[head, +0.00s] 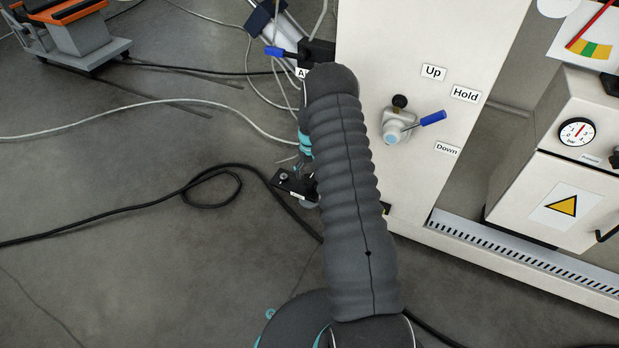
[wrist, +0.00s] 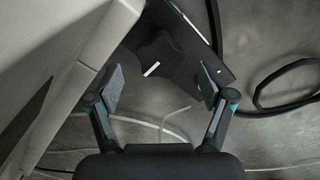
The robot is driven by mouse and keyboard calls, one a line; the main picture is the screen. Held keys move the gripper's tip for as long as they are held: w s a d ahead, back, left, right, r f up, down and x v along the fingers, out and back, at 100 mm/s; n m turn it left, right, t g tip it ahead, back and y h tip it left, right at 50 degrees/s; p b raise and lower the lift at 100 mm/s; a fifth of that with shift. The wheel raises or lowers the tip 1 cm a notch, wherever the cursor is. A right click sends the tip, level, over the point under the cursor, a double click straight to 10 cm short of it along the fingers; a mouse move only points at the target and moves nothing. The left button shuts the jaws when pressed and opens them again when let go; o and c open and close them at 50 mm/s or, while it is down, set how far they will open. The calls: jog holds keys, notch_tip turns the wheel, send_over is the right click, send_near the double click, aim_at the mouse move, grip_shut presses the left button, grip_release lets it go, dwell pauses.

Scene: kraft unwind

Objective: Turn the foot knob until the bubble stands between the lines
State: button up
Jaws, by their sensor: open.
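The foot knob (wrist: 160,52) is a dark, lobed knob with a white mark on it, seen in the wrist view against a black foot plate (wrist: 228,72). My gripper (wrist: 161,86) is open, with one finger on each side below the knob in the picture; nothing is held between them. I cannot tell how far the fingertips are from the knob in depth. In the head view the black foot plate (head: 284,180) shows low beside the cabinet, and my arm hides the knob and most of the gripper. I cannot make out the bubble or its lines in either view.
The pale machine cabinet (head: 400,190) stands close on the right, with a blue-handled lever (head: 432,118) between Up, Hold and Down labels. A black cable (head: 150,207) loops over the floor near the foot. Open floor lies to the left.

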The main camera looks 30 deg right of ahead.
aim_at(310, 178)
jog(key=shift+f, duration=1.4)
jog(key=c, duration=1.2)
jog(key=shift+o, duration=0.2)
jog(key=shift+f+m+b, duration=0.2)
jog(key=shift+m+b, duration=0.5)
jog(key=m+b, duration=0.1)
jog(key=m, duration=0.2)
jog(key=shift+r+m, duration=0.15)
jog(key=shift+m, duration=0.15)
jog(key=o, duration=1.2)
jog(key=shift+d, duration=0.1)
jog(key=shift+c, duration=0.2)
